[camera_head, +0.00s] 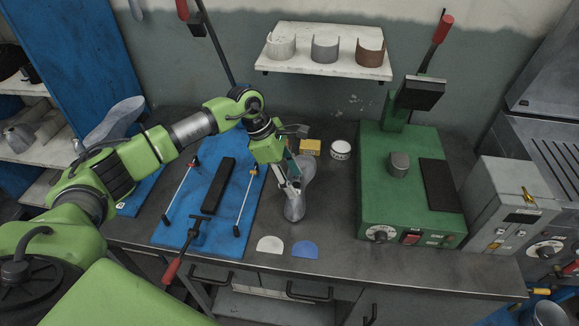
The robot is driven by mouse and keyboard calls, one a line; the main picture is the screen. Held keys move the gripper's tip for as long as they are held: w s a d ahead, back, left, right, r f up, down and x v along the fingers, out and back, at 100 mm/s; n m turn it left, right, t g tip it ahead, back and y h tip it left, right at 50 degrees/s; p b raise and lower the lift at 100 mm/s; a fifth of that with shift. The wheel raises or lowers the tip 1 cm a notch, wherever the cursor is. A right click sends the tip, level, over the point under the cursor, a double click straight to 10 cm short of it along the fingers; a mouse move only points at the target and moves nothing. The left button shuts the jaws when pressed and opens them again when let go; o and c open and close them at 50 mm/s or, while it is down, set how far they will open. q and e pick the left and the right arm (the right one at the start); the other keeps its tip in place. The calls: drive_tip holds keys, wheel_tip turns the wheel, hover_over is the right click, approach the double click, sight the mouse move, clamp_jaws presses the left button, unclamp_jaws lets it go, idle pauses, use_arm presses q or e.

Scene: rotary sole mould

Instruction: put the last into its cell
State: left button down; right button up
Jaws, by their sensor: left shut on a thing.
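The last (295,208) is a smooth grey, foot-shaped form over the middle of the workbench, right of the blue mat. My left gripper (290,184) comes down from above and is shut on it. The gripper hides part of the last. I cannot tell whether the last touches the bench top. No cell for it can be made out with certainty. My right gripper is not in view.
The blue mat (177,226) carries a black bar and thin rods. A green press (402,205) stands right. A yellow block (310,147), a white tin (340,150) and two flat half-round pieces lie nearby. A wall shelf (325,66) holds three curved pieces.

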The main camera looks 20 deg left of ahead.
use_arm(q)
drive_tip(key=shift+w+f, duration=0.15)
drive_tip(key=shift+f, duration=0.2)
drive_tip(key=c, duration=1.2)
unclamp_jaws()
drive_tip(key=shift+f, duration=0.2)
drive_tip(key=shift+o, duration=1)
drive_tip(key=shift+s, duration=0.2)
drive_tip(key=shift+a+r, duration=0.1)
drive_tip(key=shift+r, duration=0.05)
